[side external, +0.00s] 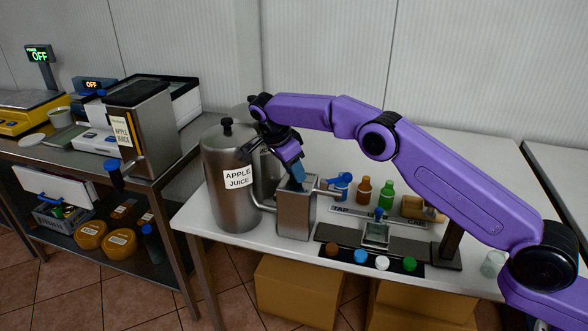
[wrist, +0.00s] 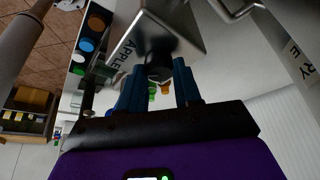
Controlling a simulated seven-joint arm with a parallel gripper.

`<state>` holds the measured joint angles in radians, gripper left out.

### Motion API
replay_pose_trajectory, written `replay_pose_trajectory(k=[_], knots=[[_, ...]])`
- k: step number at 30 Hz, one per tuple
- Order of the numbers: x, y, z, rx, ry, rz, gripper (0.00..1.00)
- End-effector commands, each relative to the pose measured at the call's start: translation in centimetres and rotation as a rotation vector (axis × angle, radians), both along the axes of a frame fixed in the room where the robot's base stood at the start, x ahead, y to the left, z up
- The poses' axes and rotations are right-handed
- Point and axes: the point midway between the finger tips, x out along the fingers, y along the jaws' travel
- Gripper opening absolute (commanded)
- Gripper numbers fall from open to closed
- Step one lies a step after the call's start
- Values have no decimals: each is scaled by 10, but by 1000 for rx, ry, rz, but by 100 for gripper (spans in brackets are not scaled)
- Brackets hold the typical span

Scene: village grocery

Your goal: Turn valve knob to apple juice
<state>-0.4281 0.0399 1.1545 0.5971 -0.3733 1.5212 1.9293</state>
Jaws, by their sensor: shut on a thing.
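The valve is a grey metal box (side external: 296,212) on the white table, with pipes joining its sides. My gripper (side external: 297,178) is above the box's top, its blue fingers pointing down. In the wrist view, my gripper (wrist: 158,90) has its blue fingers on either side of a dark knob (wrist: 158,66) that rises from the metal box (wrist: 165,30). The fingers are closed on the knob. They hide it in the side view, and I cannot read which way it points. A label reading "APPLE" shows beside the box in the wrist view. The tank (side external: 230,190) labelled "APPLE JUICE" stands left of the box.
A second tank (side external: 266,178) stands behind, partly hidden. Blue, brown (side external: 364,190) and green (side external: 386,196) bottles stand right of the valve. Coloured caps lie on a black strip (side external: 345,257) in front, near a small glass container (side external: 376,233). A bench (side external: 110,165) with scales is at left.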

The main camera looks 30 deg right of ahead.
Motion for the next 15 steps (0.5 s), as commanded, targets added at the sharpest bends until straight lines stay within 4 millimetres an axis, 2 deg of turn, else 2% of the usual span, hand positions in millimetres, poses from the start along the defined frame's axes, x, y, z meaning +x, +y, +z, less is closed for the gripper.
replay_pose_trajectory(k=[8,9,10,11,15], knots=[[0,1,0,2,1,1,3],[0,1,0,2,1,1,43],[0,1,0,2,1,2,53],[0,1,0,2,1,2,59],[0,1,0,1,1,2,59]])
